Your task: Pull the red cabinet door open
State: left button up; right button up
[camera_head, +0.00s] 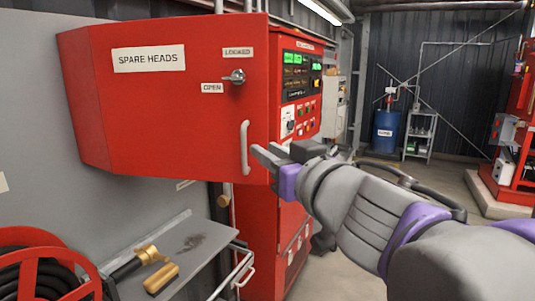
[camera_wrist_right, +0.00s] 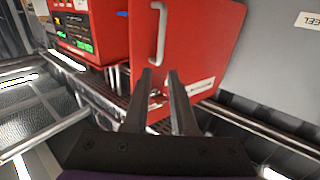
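The red cabinet (camera_head: 90,100) hangs on the grey wall at the left of the head view, and its door (camera_head: 170,125) looks shut. The door has a pale vertical bar handle (camera_head: 244,147) near its right edge and a small metal latch (camera_head: 234,77) between the LOCKED and OPEN labels. My right gripper (camera_head: 264,152) is just right of the handle's lower end. In the right wrist view its fingers (camera_wrist_right: 160,75) are apart with nothing between them, and the handle (camera_wrist_right: 160,32) shows just beyond the tips. My left gripper is out of view.
A red control panel (camera_head: 298,85) stands right behind the cabinet. A grey shelf (camera_head: 195,255) with brass nozzles (camera_head: 160,276) is below, and a red hose reel (camera_head: 45,245) is at the lower left. Open floor lies to the right, before a blue drum (camera_head: 387,130).

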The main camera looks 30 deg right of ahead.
jog(key=d+m+h, duration=0.1)
jog(key=d, duration=0.1)
jog(key=d+m+h, duration=0.1)
jog(key=d, duration=0.1)
jog(key=w+d+m+g+h, duration=0.1)
jog(key=d+m+h, duration=0.1)
jog(key=d, duration=0.1)
jog(key=shift+f, duration=0.4)
grip_shut()
jog(key=d+f+m+g+h, duration=0.2)
jog(key=d+f+m+g, duration=0.65)
jog(key=d+f, duration=0.4)
notch_tip(320, 180, down, 5)
jog(key=w+a+m+y+b, duration=0.1)
jog(key=w+a+m+y, duration=0.15)
jog(key=y, duration=0.35)
notch_tip(320, 180, up, 12)
jog(key=w+n+t+y, duration=0.35)
jog(key=t+y, duration=0.35)
jog(key=y, duration=0.3)
jog(key=w+a+b, duration=0.1)
jog(key=w+a, duration=0.3)
jog(key=a, duration=0.4)
jog(key=shift+w+a+r+n, duration=0.3)
jog(key=shift+a+n, duration=0.05)
jog(key=shift+a, duration=0.05)
